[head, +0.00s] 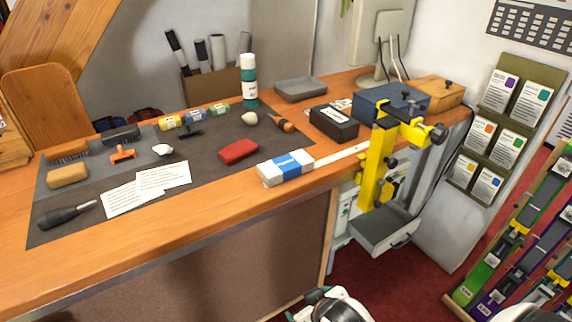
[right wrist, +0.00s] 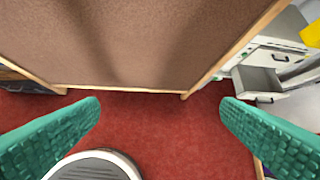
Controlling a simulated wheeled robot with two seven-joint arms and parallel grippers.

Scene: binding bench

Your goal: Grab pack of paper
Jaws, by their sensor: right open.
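The pack of paper (head: 286,168), a white block with a blue band, lies on the wooden bench near its front edge, partly over the corner of the dark mat. My right gripper (right wrist: 160,108) is open and empty in the right wrist view, its two teal fingers wide apart above red carpet. In the head view, part of my right arm shows at the bottom edge, below and in front of the bench, well apart from the pack. The pack is not in the right wrist view. My left gripper is not in view.
A red block (head: 238,151), a black box (head: 334,121) and white sheets (head: 163,176) lie near the pack. A yellow clamp stand (head: 376,165) rises to its right, beside an open grey drawer (head: 384,232). The bench's brown front panel (right wrist: 150,45) faces my right wrist.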

